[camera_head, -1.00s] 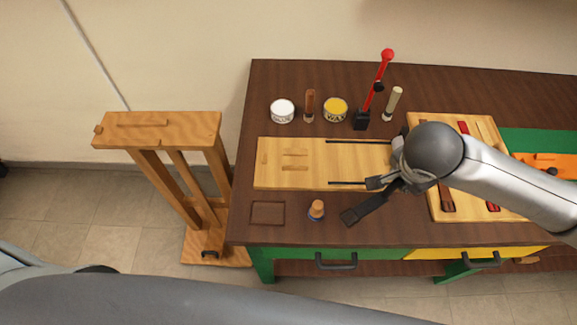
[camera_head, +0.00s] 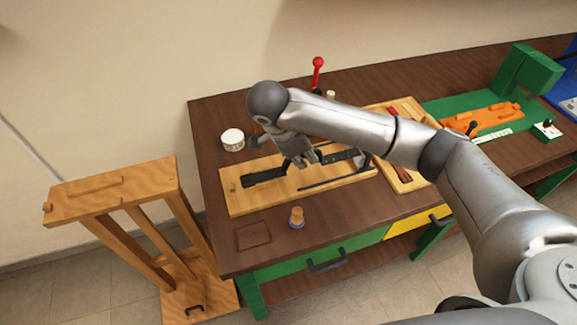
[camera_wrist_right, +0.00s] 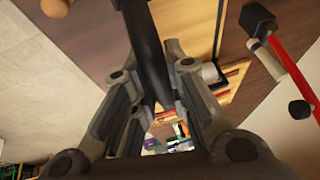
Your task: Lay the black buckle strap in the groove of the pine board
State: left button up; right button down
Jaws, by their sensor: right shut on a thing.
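The pine board (camera_head: 265,198) lies on the dark workbench, with a long dark strip (camera_head: 338,182) along its front side. My right gripper (camera_head: 303,160) is over the board and shut on the black buckle strap (camera_head: 264,177). The strap runs lengthwise over the board and shows on both sides of the gripper. In the right wrist view the strap (camera_wrist_right: 147,40) passes between the fingers of my right gripper (camera_wrist_right: 155,75). The gripper hides part of the board and its groove; I cannot tell whether the strap touches the board. My left gripper is out of view.
A white tin (camera_head: 232,139) stands behind the board, and a red-knobbed lever (camera_head: 317,72) at the back. A small cork-topped bottle (camera_head: 296,217) stands in front. A second wooden board (camera_head: 407,183) lies to the right. A wooden stand (camera_head: 110,190) is left of the bench.

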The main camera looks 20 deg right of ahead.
jog(key=w+f+b, duration=0.2)
jog(key=w+a+f+b, duration=0.1)
jog(key=w+f+b, duration=0.1)
jog(key=f, duration=0.1)
jog(key=shift+w+a+f, duration=0.1)
jog(key=shift+w+a, duration=0.05)
jog(key=shift+w, duration=0.55)
jog(key=shift+w+a+f, duration=0.1)
jog(key=shift+w+f, duration=0.35)
jog(key=shift+f, duration=0.1)
notch_tip(320, 180, down, 3)
jog(key=shift+w+r+p, duration=0.1)
jog(key=shift+p, duration=0.75)
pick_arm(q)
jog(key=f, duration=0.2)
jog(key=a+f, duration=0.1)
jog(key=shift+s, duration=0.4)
pick_arm(e)
jog(key=shift+f, duration=0.25)
jog(key=c, duration=1.4)
grip_release()
jog(key=shift+f, duration=0.15)
jog(key=shift+c, duration=0.2)
